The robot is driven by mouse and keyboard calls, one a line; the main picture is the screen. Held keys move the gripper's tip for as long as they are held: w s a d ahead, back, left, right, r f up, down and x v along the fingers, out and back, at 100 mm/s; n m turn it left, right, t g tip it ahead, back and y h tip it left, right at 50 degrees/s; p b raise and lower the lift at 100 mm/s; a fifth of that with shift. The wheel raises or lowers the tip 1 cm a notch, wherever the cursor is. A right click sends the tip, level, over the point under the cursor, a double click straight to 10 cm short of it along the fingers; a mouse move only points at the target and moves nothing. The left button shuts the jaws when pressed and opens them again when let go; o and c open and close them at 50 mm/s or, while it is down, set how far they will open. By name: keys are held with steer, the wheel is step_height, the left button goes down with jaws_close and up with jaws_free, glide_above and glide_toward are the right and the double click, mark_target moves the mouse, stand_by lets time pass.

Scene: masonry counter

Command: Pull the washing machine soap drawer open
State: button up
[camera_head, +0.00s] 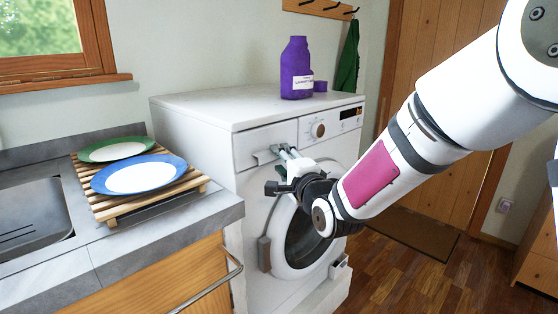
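The white washing machine (195,133) stands in the middle of the view, right of the counter. Its soap drawer (250,149) is at the upper left of the front panel and looks flush with it. My gripper (276,168) is in front of the machine, its fingers near the right part of the drawer front. Its dark knuckles and wrist hide part of the front and the round door (303,245). I cannot tell whether the fingers touch the drawer handle or are closed on it.
A purple detergent bottle (296,68) and its cap stand on the machine's top. The counter (160,238) with a sink (30,215) and plates on a wooden rack (107,208) is at the left.

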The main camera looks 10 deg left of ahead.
steer(key=shift+x, duration=1.15)
